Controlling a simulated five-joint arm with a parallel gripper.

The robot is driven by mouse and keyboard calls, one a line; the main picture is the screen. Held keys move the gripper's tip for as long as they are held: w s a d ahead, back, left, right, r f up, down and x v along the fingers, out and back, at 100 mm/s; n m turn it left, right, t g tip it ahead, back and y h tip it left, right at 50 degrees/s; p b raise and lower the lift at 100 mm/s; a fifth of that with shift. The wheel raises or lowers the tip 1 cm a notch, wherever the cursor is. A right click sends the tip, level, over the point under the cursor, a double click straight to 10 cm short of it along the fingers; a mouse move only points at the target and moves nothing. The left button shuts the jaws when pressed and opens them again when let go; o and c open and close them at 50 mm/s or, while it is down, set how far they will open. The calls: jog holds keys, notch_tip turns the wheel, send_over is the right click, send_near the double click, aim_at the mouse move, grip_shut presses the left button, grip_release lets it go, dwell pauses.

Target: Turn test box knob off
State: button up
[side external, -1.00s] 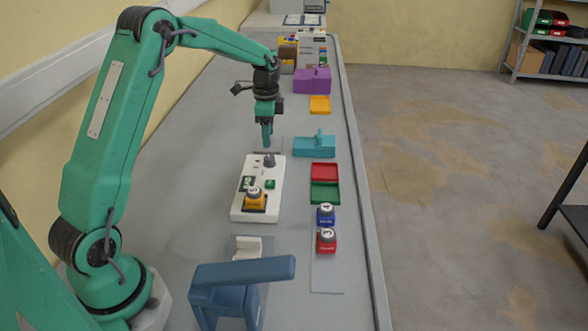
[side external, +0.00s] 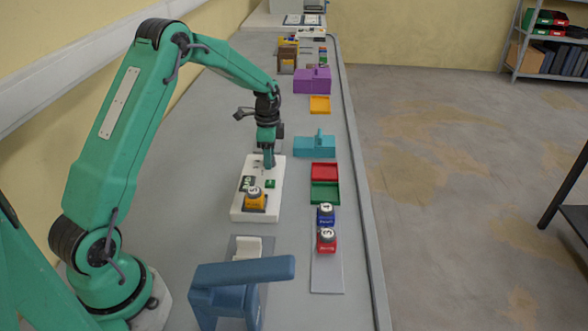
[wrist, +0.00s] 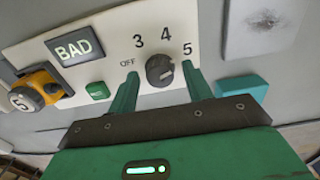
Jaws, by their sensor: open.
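The white test box (side external: 237,212) lies on the bench; it also shows in the wrist view (wrist: 118,52). Its dark round knob (wrist: 160,70) sits by the printed labels OFF, 3, 4 and 5. I cannot tell for sure which label it points to. The box's dark display (wrist: 75,47) reads BAD, and a green button (wrist: 97,91) is below it. My gripper (side external: 268,163) is open and low over the far end of the box. In the wrist view its green fingers stand on either side of the knob, with visible gaps. The side view hides the knob behind the gripper.
A yellow plug marked 5 (side external: 255,198) sits on the box's near end. Teal (side external: 314,147), red (side external: 324,171) and green (side external: 325,192) pieces lie to the right, with blue (side external: 326,215) and red (side external: 326,240) numbered plugs nearer. A blue-grey handled block (side external: 235,285) stands in front.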

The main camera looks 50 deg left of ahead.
jog(key=shift+f, duration=0.15)
jog(key=c, duration=1)
